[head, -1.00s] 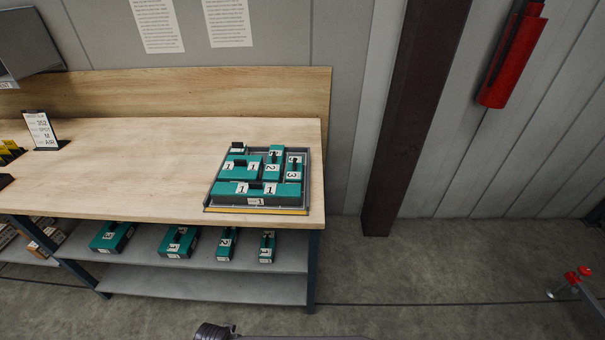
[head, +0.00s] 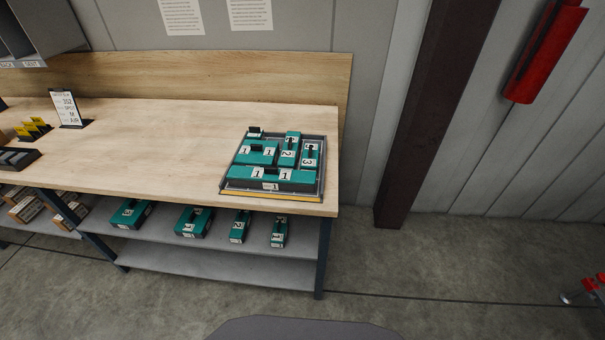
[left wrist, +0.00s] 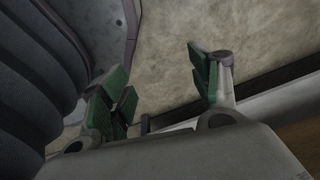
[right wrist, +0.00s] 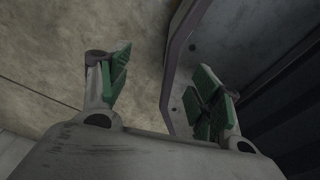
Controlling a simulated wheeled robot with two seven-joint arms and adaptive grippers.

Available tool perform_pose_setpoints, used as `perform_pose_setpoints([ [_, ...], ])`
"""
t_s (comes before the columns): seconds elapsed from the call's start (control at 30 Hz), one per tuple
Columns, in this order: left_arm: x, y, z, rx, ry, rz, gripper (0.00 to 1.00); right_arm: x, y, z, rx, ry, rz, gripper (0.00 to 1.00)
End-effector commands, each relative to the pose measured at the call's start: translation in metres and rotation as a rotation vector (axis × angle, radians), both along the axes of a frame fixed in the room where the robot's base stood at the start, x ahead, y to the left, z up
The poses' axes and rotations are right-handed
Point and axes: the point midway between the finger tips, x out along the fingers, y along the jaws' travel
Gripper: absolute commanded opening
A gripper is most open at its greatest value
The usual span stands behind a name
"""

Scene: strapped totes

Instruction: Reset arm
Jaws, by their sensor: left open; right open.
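My left gripper (left wrist: 160,95) is open and empty in the left wrist view, its green-padded fingers apart over the concrete floor. My right gripper (right wrist: 160,90) is open and empty in the right wrist view, also over the floor, beside a grey part of my own base. Neither gripper shows in the head view. In the head view a tray (head: 230,188) with a yellow front edge sits at the right end of the workbench (head: 130,150). It holds several teal totes (head: 256,173) with white number labels.
Several teal totes (head: 193,221) stand on the shelf (head: 262,253) under the bench. A sign (head: 66,108) and yellow items (head: 34,128) are at the bench's left. A dark column (head: 420,120) and red cylinder (head: 544,52) are at the right. The bench's middle is clear.

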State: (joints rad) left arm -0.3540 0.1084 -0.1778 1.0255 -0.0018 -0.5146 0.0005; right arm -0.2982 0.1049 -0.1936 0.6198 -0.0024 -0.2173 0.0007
Motion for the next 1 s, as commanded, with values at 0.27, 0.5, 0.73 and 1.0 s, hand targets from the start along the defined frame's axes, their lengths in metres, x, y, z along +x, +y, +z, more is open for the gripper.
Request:
perform_pose_setpoints([
  [0.27,-0.054,0.014,-0.036,0.007,0.026,-0.005,0.62,0.001,0.0,0.0,0.0,-0.001,0.0,0.64],
  [0.5,-0.095,0.025,-0.055,0.013,0.04,-0.009,0.62,0.009,0.0,0.0,0.0,-0.009,0.0,0.64],
  [0.73,-0.111,0.029,-0.06,0.014,0.044,-0.011,0.62,0.013,0.0,0.001,0.0,-0.013,0.0,0.64],
  [1.0,-0.111,0.03,-0.06,0.014,0.044,-0.011,0.62,0.013,0.0,0.001,0.0,-0.013,0.0,0.64],
])
